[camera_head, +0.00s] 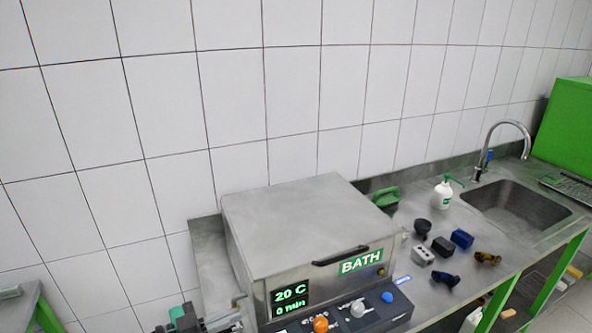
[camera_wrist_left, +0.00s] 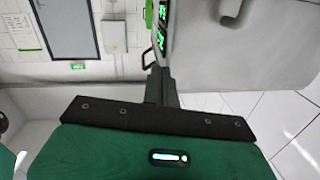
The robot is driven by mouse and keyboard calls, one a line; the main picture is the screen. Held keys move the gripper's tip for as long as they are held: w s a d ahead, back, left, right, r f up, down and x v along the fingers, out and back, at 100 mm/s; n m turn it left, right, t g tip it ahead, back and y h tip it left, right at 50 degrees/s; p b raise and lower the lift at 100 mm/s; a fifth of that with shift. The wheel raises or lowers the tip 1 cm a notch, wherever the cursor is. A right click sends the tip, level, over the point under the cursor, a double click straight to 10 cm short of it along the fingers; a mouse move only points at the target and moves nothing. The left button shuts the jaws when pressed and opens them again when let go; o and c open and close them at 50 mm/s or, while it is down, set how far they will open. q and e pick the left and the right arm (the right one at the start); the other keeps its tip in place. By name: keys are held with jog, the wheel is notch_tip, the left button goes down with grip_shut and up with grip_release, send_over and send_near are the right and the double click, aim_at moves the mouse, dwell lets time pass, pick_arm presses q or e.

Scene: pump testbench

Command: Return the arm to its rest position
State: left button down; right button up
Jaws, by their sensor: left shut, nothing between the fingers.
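My left gripper (camera_head: 186,318) shows at the bottom edge of the head view, just left of the bath's front left corner. Only part of it is in the picture. In the left wrist view its dark fingers (camera_wrist_left: 161,86) are together with nothing between them. The steel bath (camera_head: 300,225) has its lid down, with a dark handle, a BATH label and a green display reading 20 C and 0 min. In the left wrist view a grey metal body with a handle and green display digits (camera_wrist_left: 162,30) lies beyond the fingers. My right gripper is in neither view.
A control panel (camera_head: 340,312) with orange, white and blue knobs is in front of the bath. Several small parts, a white bottle (camera_head: 442,194) and a green cloth (camera_head: 385,197) are on the bench to the right. A sink (camera_head: 515,207) is farther right.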

pick_arm(q)
jog(key=a+r+n+t+y, duration=0.4)
jog(key=a+n+t+y, duration=0.3)
jog(key=n+t+y, duration=0.35)
jog(key=s+a+f+n+g+y, duration=0.45)
jog(key=f+g+y, duration=0.2)
jog(key=f, duration=0.25)
jog(key=s+d+f+m+g+h, duration=0.1)
jog(key=s+d+f+m+g, duration=0.1)
jog(key=s+f+g, duration=0.55)
jog(key=s+d+f+m+g+h, duration=0.15)
jog(key=s+f, duration=0.25)
jog(key=s, duration=0.6)
notch_tip(320, 180, down, 29)
jog(key=g, duration=0.2)
jog(key=s+a+f+m+g, duration=0.1)
jog(key=s+a+f, duration=0.1)
jog(key=s+f, duration=1.8)
jog(key=shift+a+f, duration=0.3)
jog(key=shift+a, duration=0.1)
